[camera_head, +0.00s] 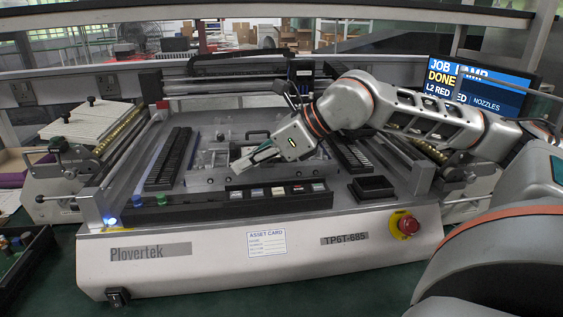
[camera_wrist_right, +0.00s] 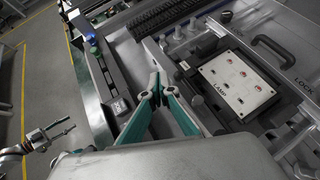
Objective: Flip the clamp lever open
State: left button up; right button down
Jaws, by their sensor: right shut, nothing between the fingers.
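My right gripper (camera_head: 250,160) comes in from the right above the machine's middle deck, its fingers shut and empty. In the right wrist view its teal-sided fingers (camera_wrist_right: 155,82) meet at the tips, left of a pale plate (camera_wrist_right: 237,82) with several small round fittings. I cannot tell for certain which part is the clamp lever.
A button strip (camera_head: 277,190) runs along the machine's front edge. A red stop knob (camera_head: 408,225) is at the front right, and a black tray (camera_head: 371,188) lies near it. A monitor (camera_head: 478,85) stands at back right. A parts bin (camera_head: 22,250) is at far left.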

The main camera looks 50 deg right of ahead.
jog(key=shift+s, duration=0.1)
dwell(0.3)
jog(key=shift+s+r, duration=0.1)
jog(key=shift+s, duration=0.15)
jog(key=shift+s+d+r, duration=0.3)
jog(key=shift+d+r, duration=0.1)
jog(key=shift+r, duration=0.1)
jog(key=shift+s+d+r, duration=0.2)
jog(key=shift+s+r, duration=0.2)
jog(key=shift+s, duration=0.05)
jog(key=s+d, duration=0.2)
jog(key=s, duration=0.1)
jog(key=s+d, duration=0.1)
jog(key=s, duration=0.3)
jog(key=s+d, duration=0.2)
jog(key=s, duration=0.1)
jog(key=shift+s+d+f, duration=0.1)
jog(key=shift+s+d, duration=0.05)
jog(key=shift+d, duration=0.2)
jog(key=shift+s, duration=0.1)
